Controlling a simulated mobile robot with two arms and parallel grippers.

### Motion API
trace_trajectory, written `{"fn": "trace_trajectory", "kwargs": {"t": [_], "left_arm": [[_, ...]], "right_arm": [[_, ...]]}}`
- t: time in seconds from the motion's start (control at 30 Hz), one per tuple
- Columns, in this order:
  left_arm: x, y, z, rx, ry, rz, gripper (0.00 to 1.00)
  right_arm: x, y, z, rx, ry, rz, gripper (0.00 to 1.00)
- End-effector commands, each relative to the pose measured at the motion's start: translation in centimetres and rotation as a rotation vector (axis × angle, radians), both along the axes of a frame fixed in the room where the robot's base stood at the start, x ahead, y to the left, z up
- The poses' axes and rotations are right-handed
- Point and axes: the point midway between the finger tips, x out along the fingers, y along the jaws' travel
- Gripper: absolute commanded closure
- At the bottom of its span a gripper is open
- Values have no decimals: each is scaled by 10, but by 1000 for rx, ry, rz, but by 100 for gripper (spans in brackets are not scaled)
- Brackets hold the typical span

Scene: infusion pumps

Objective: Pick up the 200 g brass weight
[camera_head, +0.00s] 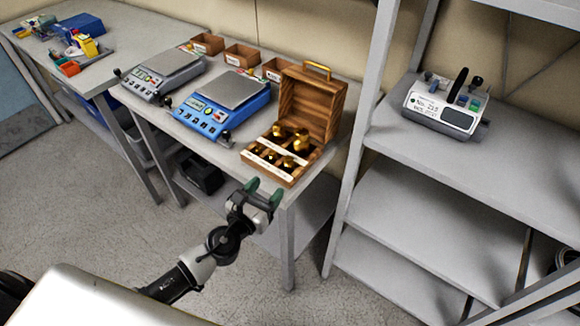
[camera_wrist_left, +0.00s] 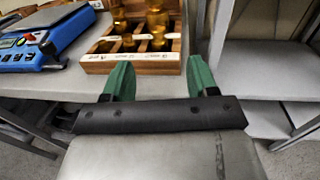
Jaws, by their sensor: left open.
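Several brass weights (camera_head: 289,145) stand in an open wooden case (camera_head: 312,103) on the grey table. The case lid is up at the back. I cannot read which weight is 200 g. In the left wrist view the brass weights (camera_wrist_left: 157,25) sit in slots with white label strips, and the case front (camera_wrist_left: 130,66) faces me. My left gripper (camera_head: 263,191) is open and empty, its green fingertips in front of and below the case at the table's front edge. In the left wrist view the left gripper (camera_wrist_left: 160,80) points at the case, apart from it.
A blue scale (camera_head: 222,102) and a grey scale (camera_head: 162,73) stand left of the case. Small wooden boxes (camera_head: 241,55) line the table's back. A metal shelf (camera_head: 440,170) with a labelled device (camera_head: 445,107) stands at right. Another table (camera_head: 75,70) is at far left.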

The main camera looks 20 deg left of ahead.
Motion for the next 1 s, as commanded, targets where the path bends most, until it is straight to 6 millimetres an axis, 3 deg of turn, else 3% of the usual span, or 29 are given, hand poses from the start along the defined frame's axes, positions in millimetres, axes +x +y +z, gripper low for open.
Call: {"fn": "trace_trajectory", "kwargs": {"t": [0.2,0.33,0.47,0.7,1.0], "left_arm": [[35,-8,3,4,-4,-1,42],[46,-11,2,2,-3,0,42],[56,-13,2,2,-2,0,42],[91,-20,0,2,-2,1,42],[99,-23,0,0,0,-1,42]], "right_arm": [[4,10,7,13,-7,0,57],[6,14,7,19,-10,0,57],[6,12,8,17,-11,-1,57],[5,5,8,7,-9,-1,57],[5,2,8,3,-8,-3,57]]}}
